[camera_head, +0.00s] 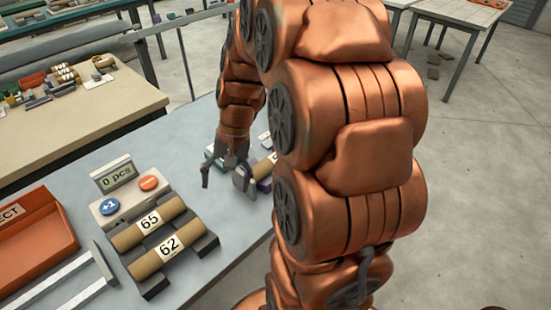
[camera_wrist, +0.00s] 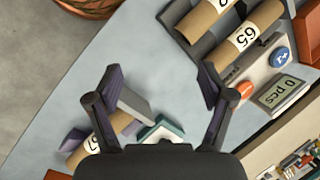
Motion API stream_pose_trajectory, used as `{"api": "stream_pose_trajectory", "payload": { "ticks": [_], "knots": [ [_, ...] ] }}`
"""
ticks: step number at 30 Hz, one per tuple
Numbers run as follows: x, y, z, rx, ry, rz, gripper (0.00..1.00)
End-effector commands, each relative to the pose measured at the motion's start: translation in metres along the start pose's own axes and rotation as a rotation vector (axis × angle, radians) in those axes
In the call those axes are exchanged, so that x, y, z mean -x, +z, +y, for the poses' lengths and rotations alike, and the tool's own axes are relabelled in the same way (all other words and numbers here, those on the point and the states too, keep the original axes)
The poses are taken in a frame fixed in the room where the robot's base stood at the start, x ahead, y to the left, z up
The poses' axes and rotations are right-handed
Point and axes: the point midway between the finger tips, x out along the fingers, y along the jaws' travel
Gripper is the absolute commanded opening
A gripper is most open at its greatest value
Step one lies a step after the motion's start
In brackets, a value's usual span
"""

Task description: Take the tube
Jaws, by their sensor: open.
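A cardboard tube (camera_head: 263,167) with a white label lies in a dark holder beyond my arm, partly hidden by it. It also shows at the lower left of the wrist view (camera_wrist: 80,154), partly covered by the gripper. Two more tubes, labelled 65 (camera_head: 135,232) and 62 (camera_head: 151,262), lie side by side on a dark grey rack; they show at the top of the wrist view as well (camera_wrist: 228,52). My gripper (camera_head: 224,178) is open and empty above the table, its fingers spread wide in the wrist view (camera_wrist: 160,87), with bare tabletop between the tips.
A counter box (camera_head: 118,204) reading "0 pcs", with blue and orange buttons, stands behind the rack. An orange-red tray (camera_head: 40,235) is at the left edge. A small teal item (camera_wrist: 163,130) is near the gripper. Bare tabletop (camera_head: 237,212) lies between rack and gripper.

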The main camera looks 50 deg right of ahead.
Motion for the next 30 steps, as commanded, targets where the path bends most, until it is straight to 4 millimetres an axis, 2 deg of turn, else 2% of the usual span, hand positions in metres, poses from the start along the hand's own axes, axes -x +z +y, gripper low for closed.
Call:
{"api": "stream_pose_trajectory", "payload": {
  "ticks": [1,8,12,15,18,22,26,30],
  "knots": [
    [0.003,-0.02,0.007,-0.062,-0.031,0.004,0.81],
    [0.012,-0.099,0.05,-0.315,-0.166,0.036,0.81],
    [0.016,-0.143,0.09,-0.469,-0.247,0.061,0.81],
    [0.018,-0.167,0.12,-0.565,-0.298,0.078,0.81],
    [0.019,-0.186,0.146,-0.641,-0.338,0.095,0.81],
    [0.019,-0.199,0.168,-0.705,-0.37,0.107,0.81],
    [0.016,-0.204,0.176,-0.728,-0.382,0.11,0.81],
    [0.006,-0.208,0.173,-0.729,-0.382,0.114,0.81]
  ]
}}
